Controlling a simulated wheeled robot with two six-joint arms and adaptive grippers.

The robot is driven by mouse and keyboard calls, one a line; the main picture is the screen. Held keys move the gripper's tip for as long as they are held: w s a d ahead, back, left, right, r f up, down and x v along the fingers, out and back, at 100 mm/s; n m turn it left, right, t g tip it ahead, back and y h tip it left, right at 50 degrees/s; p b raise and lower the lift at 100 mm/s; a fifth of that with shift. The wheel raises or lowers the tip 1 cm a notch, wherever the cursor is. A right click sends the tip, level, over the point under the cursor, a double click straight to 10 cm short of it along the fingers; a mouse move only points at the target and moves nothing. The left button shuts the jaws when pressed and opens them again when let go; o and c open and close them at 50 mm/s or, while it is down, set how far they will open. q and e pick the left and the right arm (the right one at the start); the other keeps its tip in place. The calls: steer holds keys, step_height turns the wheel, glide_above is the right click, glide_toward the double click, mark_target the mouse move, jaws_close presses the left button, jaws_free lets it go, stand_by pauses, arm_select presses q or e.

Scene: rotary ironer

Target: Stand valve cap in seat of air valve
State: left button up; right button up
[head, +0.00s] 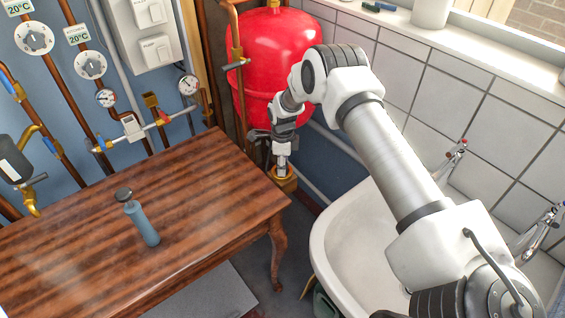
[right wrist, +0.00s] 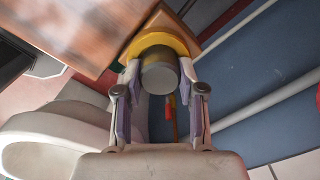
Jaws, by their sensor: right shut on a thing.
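My right gripper (head: 281,158) reaches down beside the table's far right corner, below the red tank. In the right wrist view, its fingers (right wrist: 160,78) are shut on the valve cap (right wrist: 160,75), a short grey cylinder with a darker, brassy side. A yellow brass ring (right wrist: 150,42), which looks like the seat of the air valve, shows just beyond the cap. In the head view the brass valve (head: 287,184) is right under the fingertips. The cap is hidden there, and I cannot tell whether it touches the seat. My left gripper is not in view.
The red tank (head: 275,60) is behind. A white basin (head: 345,240) is to the right, under my right arm. Pipes and gauges line the blue wall.

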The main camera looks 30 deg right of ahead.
steer(key=shift+a+f, duration=0.1)
steer(key=o, duration=0.9)
steer(key=shift+o, duration=0.2)
steer(key=shift+r, duration=0.2)
step_height(320, 180, up, 12)
steer(key=b, duration=0.2)
